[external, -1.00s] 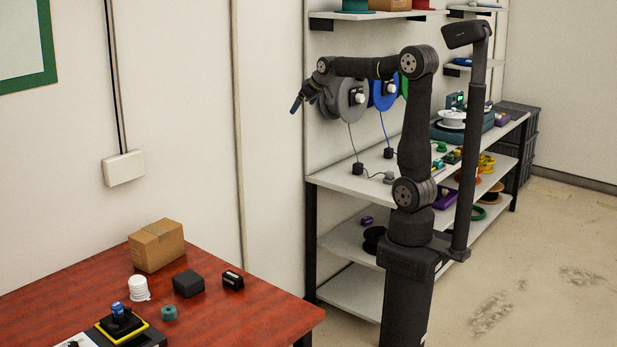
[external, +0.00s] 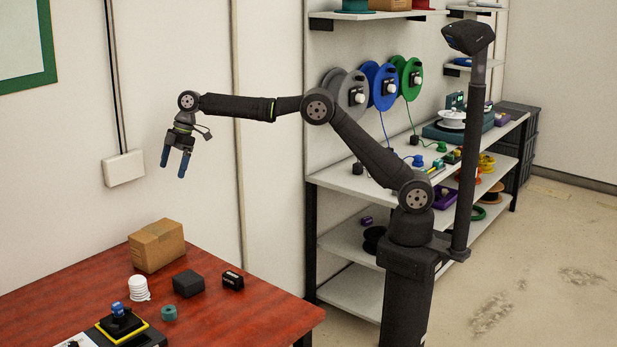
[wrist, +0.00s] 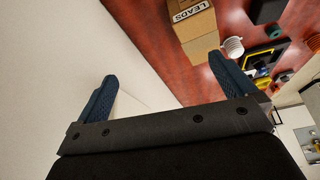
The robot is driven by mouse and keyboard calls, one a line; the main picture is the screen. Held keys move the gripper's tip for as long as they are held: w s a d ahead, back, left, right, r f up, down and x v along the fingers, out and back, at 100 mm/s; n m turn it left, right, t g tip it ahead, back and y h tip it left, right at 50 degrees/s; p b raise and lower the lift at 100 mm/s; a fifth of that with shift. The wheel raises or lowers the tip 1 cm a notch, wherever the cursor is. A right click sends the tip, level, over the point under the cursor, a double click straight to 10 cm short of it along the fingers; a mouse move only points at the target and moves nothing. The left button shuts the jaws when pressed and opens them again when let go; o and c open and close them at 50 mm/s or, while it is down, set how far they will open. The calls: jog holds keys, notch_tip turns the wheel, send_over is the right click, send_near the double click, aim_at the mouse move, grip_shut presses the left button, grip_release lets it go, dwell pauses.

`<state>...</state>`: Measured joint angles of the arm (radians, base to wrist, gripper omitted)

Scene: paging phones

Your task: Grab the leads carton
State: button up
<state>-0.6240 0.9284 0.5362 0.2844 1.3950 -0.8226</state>
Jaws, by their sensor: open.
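The leads carton (external: 157,246) is a brown cardboard box at the back of the red table (external: 240,319), near the wall. In the wrist view the carton (wrist: 196,32) is at the top, with a white label reading LEADS. My gripper (external: 173,171) is open and empty, with blue fingers pointing down. It is in the air above the back of the table, well clear of the carton. In the wrist view the fingers (wrist: 172,88) are spread, and the carton lies beyond them, nearer the right finger.
In front of the carton are a white ribbed stack (external: 139,288), a dark box (external: 188,283), a small black box (external: 232,280) and a teal ring (external: 169,313). A black and yellow device (external: 122,325) sits at the front. A wall box (external: 124,169) is left of my gripper.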

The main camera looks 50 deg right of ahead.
aim_at(157, 228)
jog(key=s+a+f+n+g, duration=0.1)
jog(key=s+a+f+n, duration=0.3)
jog(key=a, duration=0.5)
jog(key=shift+m, duration=0.6)
jog(key=x, duration=0.3)
jog(key=s+x, duration=0.1)
jog(key=x, duration=0.5)
jog(key=shift+s+f, duration=0.2)
jog(key=shift+f, duration=0.15)
jog(key=shift+s+d+x, duration=0.1)
jog(key=shift+x, duration=0.9)
jog(key=shift+s+d+x, duration=0.15)
jog(key=shift+x, duration=0.8)
jog(key=shift+s+d+x, duration=0.1)
jog(key=shift+x, duration=0.9)
jog(key=shift+f, duration=0.15)
jog(key=shift+c, duration=0.4)
jog(key=c, duration=1.2)
jog(key=shift+c, duration=0.2)
jog(key=shift+r, duration=0.2)
